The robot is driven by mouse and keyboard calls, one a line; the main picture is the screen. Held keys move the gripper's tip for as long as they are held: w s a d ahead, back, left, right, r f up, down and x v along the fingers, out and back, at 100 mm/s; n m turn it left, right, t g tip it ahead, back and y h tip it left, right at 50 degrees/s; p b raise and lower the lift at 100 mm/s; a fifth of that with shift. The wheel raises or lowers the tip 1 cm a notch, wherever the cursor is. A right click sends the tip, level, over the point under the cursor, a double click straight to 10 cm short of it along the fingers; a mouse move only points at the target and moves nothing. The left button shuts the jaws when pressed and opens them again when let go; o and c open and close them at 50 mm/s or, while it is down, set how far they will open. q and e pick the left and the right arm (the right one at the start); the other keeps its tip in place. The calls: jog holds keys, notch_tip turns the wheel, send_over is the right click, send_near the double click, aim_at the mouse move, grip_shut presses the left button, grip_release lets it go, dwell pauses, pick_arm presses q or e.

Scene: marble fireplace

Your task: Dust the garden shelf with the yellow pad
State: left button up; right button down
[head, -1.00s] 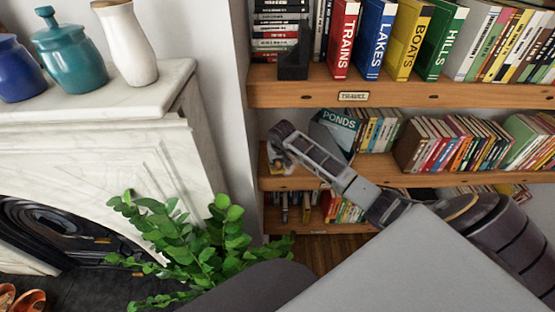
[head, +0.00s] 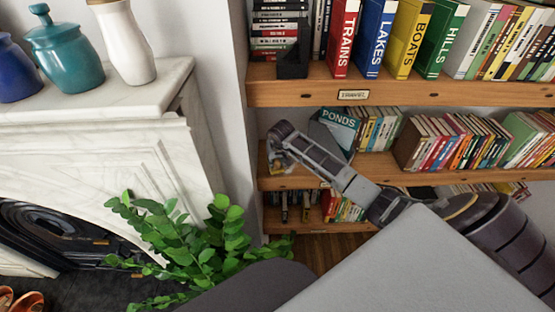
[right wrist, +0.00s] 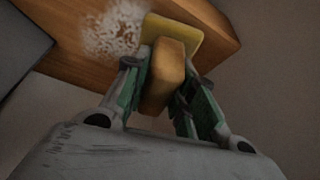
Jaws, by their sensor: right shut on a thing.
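The middle shelf board (head: 380,166) has my right gripper (head: 277,162) at its left end; its label is not readable, so I cannot confirm that it is the garden shelf. In the right wrist view, the gripper (right wrist: 160,80) is shut on the block-like grip of the yellow pad (right wrist: 185,38). The pad's flat yellow face lies against or very close to the wooden board (right wrist: 70,40). A whitish speckled dust patch (right wrist: 108,32) lies just left of the pad. My left gripper is not in view.
A PONDS book (head: 338,128) leans close beside my right gripper, with rows of books to its right. The TRAVEL shelf (head: 420,95) is above. A leafy plant (head: 195,245) stands below left, before the marble fireplace (head: 100,130) with jars on top.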

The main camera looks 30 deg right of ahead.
jog(key=shift+f, duration=0.15)
jog(key=shift+d+f+b, duration=0.1)
jog(key=shift+f+b, duration=0.25)
dwell(0.3)
jog(key=shift+f, duration=0.3)
dwell(0.4)
jog(key=shift+s+d, duration=0.5)
jog(key=shift+d, duration=0.3)
jog(key=shift+s+d, duration=0.5)
jog(key=shift+d, duration=0.3)
jog(key=shift+s+d, duration=0.1)
jog(key=shift+d, duration=0.05)
jog(key=shift+s+d+f, duration=0.1)
jog(key=shift+s+d, duration=0.4)
jog(key=shift+d, duration=0.25)
jog(key=shift+s+d+f, duration=0.1)
jog(key=shift+s+d, duration=0.4)
jog(key=shift+d, duration=0.2)
jog(key=shift+s+d+f, duration=0.1)
